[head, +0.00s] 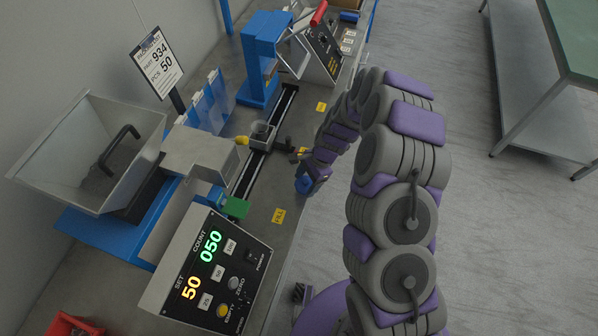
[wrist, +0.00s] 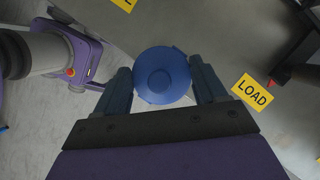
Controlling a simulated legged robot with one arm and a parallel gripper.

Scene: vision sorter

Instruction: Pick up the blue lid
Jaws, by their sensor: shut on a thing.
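The blue lid (wrist: 161,75) is round with a smaller raised circle in its middle. In the wrist view it sits between the two fingers of my gripper (wrist: 161,82), which is shut on it. In the head view the blue lid (head: 313,177) shows small at the end of my purple and grey arm, over the grey bench's edge. My gripper's fingers are hard to make out there.
A grey cup (head: 262,134) stands on a dark rail on the bench. A counter panel (head: 212,272) reads 50 and 050. A hopper (head: 95,150) stands left. Yellow labels (head: 279,215) mark the bench; one reads LOAD (wrist: 252,94). Open floor lies to the right.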

